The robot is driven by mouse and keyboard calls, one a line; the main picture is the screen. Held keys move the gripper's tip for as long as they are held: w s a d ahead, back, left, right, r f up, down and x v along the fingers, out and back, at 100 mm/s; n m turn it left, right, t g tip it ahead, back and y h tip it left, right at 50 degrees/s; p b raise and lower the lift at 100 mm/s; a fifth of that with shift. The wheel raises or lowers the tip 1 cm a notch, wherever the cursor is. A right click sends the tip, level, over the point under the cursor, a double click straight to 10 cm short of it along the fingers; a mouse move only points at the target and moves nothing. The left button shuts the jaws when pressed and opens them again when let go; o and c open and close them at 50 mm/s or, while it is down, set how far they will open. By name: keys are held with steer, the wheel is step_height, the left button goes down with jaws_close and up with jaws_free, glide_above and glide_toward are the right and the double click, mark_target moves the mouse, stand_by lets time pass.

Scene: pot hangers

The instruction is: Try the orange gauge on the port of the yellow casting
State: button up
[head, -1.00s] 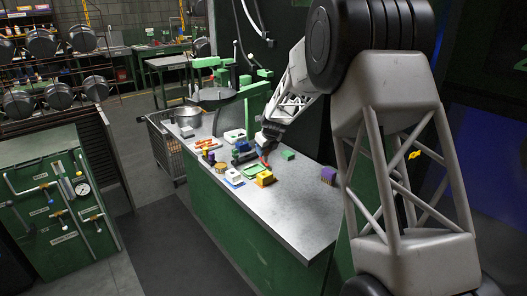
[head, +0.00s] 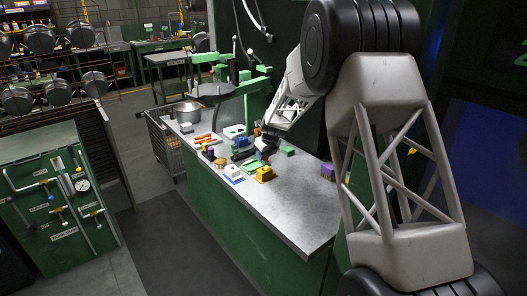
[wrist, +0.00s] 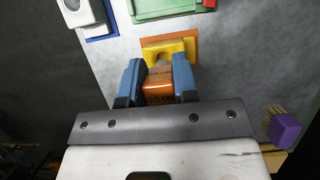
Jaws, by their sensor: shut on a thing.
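My gripper (wrist: 158,72) has blue fingers shut on the orange gauge (wrist: 159,93), a small block with dark lettering, in the wrist view. The yellow casting (wrist: 175,47) lies just beyond the fingertips on an orange base (wrist: 192,40). The gauge's far end lines up with a grey gap in the casting's near side; I cannot tell whether it touches or enters the port. In the head view the yellow casting (head: 264,174) sits on the bench, with my gripper (head: 264,153) just behind it. The gauge is not clear there.
A white block on a blue base (head: 233,172) stands left of the casting. A green tray (wrist: 165,8) lies beyond it in the wrist view. A purple block (wrist: 285,130) is at right. A green block (head: 288,151) is behind. The bench front (head: 290,215) is clear.

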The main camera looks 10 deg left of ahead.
steer(key=shift+f, duration=0.75)
steer(key=shift+f, duration=1.65)
stand_by(3.3)
steer(key=shift+r, duration=0.15)
steer(key=shift+r, duration=3.4)
